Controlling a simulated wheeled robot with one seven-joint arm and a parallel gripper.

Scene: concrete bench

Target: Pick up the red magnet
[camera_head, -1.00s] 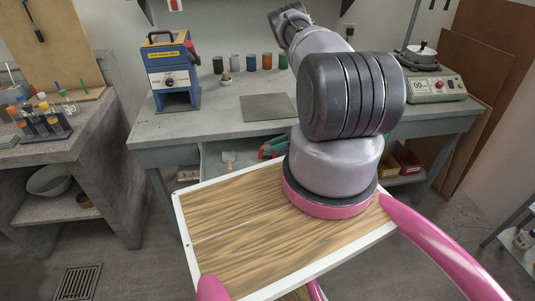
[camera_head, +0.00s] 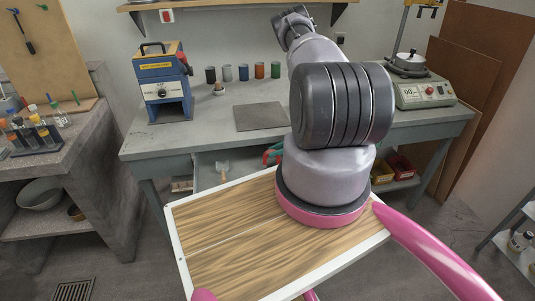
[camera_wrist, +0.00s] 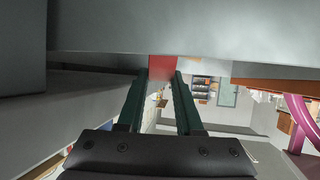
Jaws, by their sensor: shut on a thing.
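In the wrist view, my gripper (camera_wrist: 161,84) shows as two dark green fingers shut on the red magnet (camera_wrist: 162,66). The magnet looks like a plain red block between the fingertips, and its upper end is cut off by a large grey surface across the top of that view. I cannot tell whether the magnet touches that surface. In the head view, my arm reaches over the bench toward the wall, and neither the fingers nor the magnet can be made out.
The concrete bench (camera_head: 225,135) carries a blue machine (camera_head: 164,85), several coloured cups (camera_head: 243,72), a dark flat plate (camera_head: 260,115) and a grey device with a dial (camera_head: 425,92). A wall shelf (camera_head: 225,4) is above. A side bench (camera_head: 75,150) stands left.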

